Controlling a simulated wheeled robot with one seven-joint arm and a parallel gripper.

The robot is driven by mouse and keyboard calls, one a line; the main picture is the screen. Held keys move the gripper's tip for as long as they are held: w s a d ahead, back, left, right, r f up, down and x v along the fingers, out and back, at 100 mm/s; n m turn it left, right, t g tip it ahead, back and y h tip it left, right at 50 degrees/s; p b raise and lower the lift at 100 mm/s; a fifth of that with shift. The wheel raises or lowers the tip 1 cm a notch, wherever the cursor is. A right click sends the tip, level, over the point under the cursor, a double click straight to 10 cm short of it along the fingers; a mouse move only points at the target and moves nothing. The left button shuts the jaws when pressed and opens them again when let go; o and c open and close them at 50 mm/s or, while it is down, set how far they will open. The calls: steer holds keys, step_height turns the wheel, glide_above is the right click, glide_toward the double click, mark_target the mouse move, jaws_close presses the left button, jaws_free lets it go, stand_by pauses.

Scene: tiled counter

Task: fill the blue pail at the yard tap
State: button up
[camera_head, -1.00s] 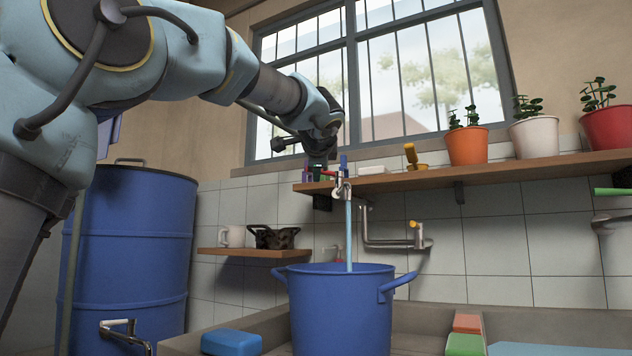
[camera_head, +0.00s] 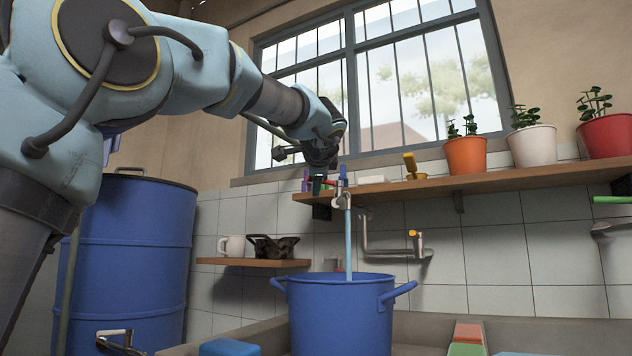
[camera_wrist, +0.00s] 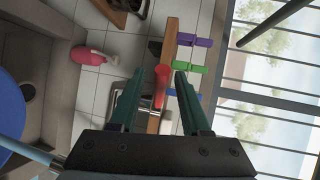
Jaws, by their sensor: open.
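The blue pail (camera_head: 340,316) stands upright in the sink, with a handle on each side. The metal tap (camera_head: 341,199) is above it, and a pale blue stream of water (camera_head: 348,245) runs from it into the pail. The water level inside is hidden by the pail's wall. In the wrist view the pail (camera_wrist: 8,118) shows at the left edge. My gripper (camera_wrist: 160,75) is open. A red piece (camera_wrist: 161,88) shows between its fingers; I cannot tell whether it is the tap's handle. In the head view my gripper (camera_head: 319,176) is just left of the tap.
A wooden shelf (camera_head: 400,188) runs behind the tap with potted plants (camera_head: 466,155) and purple, green (camera_wrist: 189,67) and blue pegs. A blue barrel (camera_head: 135,260) stands left. A blue sponge (camera_head: 230,347) lies left of the pail. The barred window (camera_head: 400,80) is behind.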

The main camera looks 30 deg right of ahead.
steer(key=v, duration=1.1)
steer(key=shift+f, duration=0.1)
